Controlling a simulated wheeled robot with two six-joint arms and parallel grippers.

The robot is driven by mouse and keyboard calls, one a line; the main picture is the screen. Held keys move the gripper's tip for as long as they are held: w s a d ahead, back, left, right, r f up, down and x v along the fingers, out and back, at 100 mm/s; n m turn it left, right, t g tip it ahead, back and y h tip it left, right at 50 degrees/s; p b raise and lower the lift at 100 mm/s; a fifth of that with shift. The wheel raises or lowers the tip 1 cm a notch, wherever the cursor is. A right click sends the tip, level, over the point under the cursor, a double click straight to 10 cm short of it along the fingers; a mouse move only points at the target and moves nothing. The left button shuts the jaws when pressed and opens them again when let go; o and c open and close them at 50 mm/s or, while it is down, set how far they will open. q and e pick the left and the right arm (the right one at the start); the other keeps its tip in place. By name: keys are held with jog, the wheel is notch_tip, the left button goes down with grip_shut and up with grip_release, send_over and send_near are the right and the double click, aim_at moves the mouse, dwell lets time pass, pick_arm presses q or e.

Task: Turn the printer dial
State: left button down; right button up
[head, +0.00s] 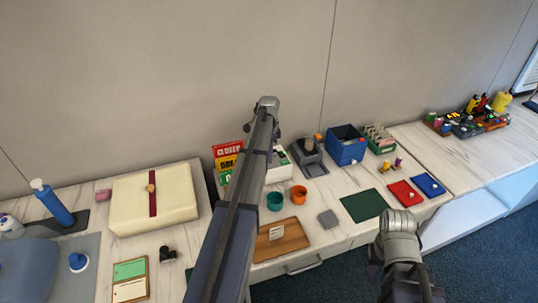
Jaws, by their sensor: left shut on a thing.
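A white, boxy device (280,169), seemingly the printer, stands on the counter at the back. My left arm crosses in front and hides part of it. My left gripper (263,130) is over this device, seen from behind. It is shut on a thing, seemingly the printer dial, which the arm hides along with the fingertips. My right gripper (405,287) is at the lower right, in front of the counter and apart from the objects. Its jaws are not clear enough to show whether they are open.
A grey device (309,161) and a blue bin (346,152) stand right of the printer. Teal (275,201) and orange (299,194) cups and a wooden tray (290,238) lie in front. A cream box (127,205) is at left.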

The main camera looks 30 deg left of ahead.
dwell(0.4)
pick_arm(q)
jog(key=c, duration=0.7)
grip_release()
jog(key=shift+o, duration=0.2)
jog(key=shift+r, duration=0.15)
notch_tip(320, 180, up, 8)
jog(key=p, duration=0.8)
jog(key=shift+f, duration=0.2)
